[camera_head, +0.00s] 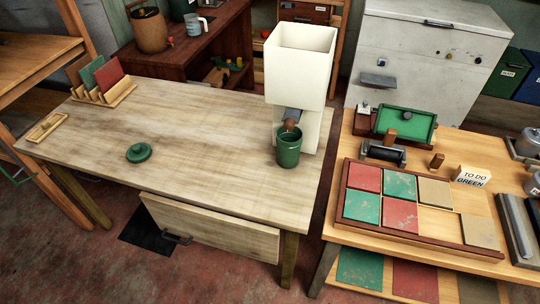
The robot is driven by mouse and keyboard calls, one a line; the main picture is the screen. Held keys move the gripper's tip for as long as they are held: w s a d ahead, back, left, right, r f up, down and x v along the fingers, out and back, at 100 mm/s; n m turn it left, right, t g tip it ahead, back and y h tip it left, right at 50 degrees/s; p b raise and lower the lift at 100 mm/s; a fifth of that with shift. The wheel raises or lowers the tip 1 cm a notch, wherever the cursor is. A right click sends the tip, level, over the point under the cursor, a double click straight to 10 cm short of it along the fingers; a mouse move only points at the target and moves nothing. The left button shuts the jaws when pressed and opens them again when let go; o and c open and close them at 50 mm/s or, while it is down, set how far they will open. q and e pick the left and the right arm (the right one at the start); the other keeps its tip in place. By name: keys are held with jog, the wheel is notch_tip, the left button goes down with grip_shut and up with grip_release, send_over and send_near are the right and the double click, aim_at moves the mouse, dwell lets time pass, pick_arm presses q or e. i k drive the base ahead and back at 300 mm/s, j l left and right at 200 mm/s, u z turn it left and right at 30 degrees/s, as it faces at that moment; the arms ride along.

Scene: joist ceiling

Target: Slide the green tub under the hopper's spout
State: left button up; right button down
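The green tub (288,152) stands upright near the right end of the wooden table, in front of the hopper's white base. The hopper (298,75) is a tall cream box with an open top. Its grey spout (292,114) slopes down toward the tub, with a brown knob at its lower end. In the picture, the spout's end and knob overlap the tub's back rim; I cannot tell the exact alignment in depth. A round green lid (139,152) lies flat on the table, well left of the tub. Neither of my grippers is in view.
The wooden table (205,135) is clear between lid and tub. A rack with green and red panels (104,85) stands at its back left, a small wooden tray (45,127) at its left edge. A second table with a tile tray (425,237) stands at right, across a gap.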

aim_at(289, 143)
jog(key=k+j, duration=0.1)
jog(key=j, duration=0.25)
jog(key=k+j, duration=0.1)
jog(key=j, duration=0.25)
jog(key=k+j, duration=0.1)
jog(key=j, duration=0.3)
jog(key=k+j, duration=0.1)
jog(key=j, duration=0.25)
